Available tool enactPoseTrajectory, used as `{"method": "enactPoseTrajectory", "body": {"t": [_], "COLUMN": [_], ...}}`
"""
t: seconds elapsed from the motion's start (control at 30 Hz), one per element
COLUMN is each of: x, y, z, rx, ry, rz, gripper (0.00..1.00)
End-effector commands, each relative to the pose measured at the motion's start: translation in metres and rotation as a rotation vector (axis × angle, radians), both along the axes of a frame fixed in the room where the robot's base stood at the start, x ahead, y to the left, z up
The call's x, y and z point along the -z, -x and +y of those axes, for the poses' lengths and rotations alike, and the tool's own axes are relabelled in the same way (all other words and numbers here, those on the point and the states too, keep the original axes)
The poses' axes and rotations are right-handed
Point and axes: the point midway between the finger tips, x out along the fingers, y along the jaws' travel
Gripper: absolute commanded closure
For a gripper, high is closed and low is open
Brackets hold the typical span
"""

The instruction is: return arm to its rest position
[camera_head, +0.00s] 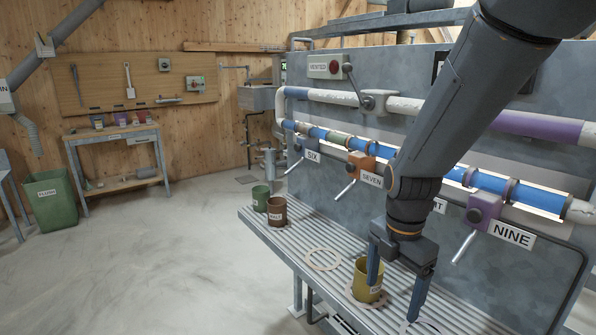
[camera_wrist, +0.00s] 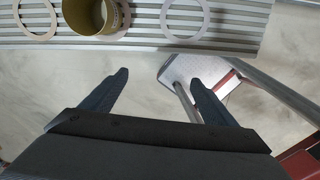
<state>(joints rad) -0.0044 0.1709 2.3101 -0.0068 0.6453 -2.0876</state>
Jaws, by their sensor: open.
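My gripper (camera_head: 393,301) hangs from the arm over the right part of the ribbed shelf (camera_head: 290,240), fingers pointing down. It is open, with nothing between its fingers, as the wrist view also shows (camera_wrist: 159,77). A yellow-olive cup (camera_head: 368,290) stands on a ring mark on the shelf. In the head view the left finger overlaps it. In the wrist view the cup (camera_wrist: 95,15) lies beyond the fingertips, to the upper left, apart from them. My arm crosses in front of the pipe panel and hides part of it.
A green cup (camera_head: 260,198) and a brown cup (camera_head: 277,212) stand at the shelf's far left end. An empty ring (camera_head: 322,259) lies beside the yellow cup. Levered valves, including SEVEN (camera_head: 361,166) and NINE (camera_head: 484,207), jut from the panel. Open floor (camera_head: 160,265) lies left.

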Motion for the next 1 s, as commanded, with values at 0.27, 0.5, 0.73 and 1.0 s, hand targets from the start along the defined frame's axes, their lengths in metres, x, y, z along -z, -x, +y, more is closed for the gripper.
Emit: {"method": "enactPoseTrajectory", "body": {"t": [0.27, 0.5, 0.73, 1.0], "x": [0.005, 0.010, 0.015, 0.019], "y": [0.022, 0.042, 0.061, 0.074], "z": [0.000, 0.000, 0.000, 0.000], "rx": [0.572, 1.136, 1.663, 2.042], "ry": [-0.016, -0.041, -0.074, -0.104], "rz": [-0.020, -0.036, -0.045, -0.047], "gripper": [0.20, 0.20, 0.20, 0.20]}}
